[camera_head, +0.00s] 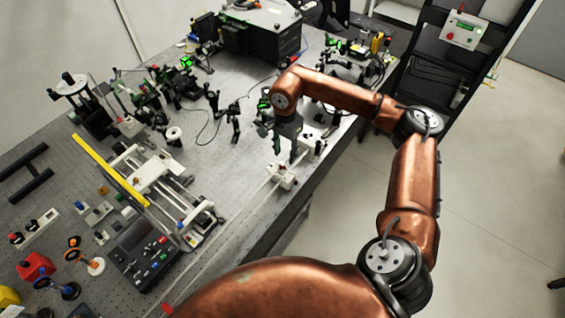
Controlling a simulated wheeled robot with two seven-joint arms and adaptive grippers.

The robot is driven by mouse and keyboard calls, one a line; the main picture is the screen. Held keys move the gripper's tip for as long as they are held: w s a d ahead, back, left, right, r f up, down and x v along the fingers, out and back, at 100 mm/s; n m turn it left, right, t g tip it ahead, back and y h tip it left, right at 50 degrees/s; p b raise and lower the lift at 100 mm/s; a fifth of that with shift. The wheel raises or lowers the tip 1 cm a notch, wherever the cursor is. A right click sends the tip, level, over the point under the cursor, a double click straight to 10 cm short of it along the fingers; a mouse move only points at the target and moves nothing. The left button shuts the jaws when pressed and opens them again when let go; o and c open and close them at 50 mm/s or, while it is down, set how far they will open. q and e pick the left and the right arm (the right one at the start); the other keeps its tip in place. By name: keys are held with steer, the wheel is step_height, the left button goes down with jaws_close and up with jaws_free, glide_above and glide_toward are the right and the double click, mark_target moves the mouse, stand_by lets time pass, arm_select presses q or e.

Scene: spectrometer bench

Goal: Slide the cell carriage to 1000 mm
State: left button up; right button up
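A small white carriage (283,177), which looks like the cell carriage, sits on a long thin rail (222,236) along the bench's right edge. My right gripper (286,156) points down just above and behind the carriage. Its two dark fingers look apart, with a gap between them. I cannot tell whether they touch the carriage. Any scale marks on the rail are too small to read. My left gripper is not in view.
White and dark fittings (308,143) stand at the rail's far end, close to my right gripper. A framed stage with a yellow bar (110,170) and a dark control box (143,250) stand left of the rail. Optics mounts and a black instrument (262,40) fill the back.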

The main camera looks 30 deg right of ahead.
mark_target(284, 167)
steer(key=f, duration=0.7)
steer(key=shift+a+f+p, duration=0.15)
steer(key=shift+a+p, duration=0.1)
steer(key=shift+p, duration=0.1)
jaws_close()
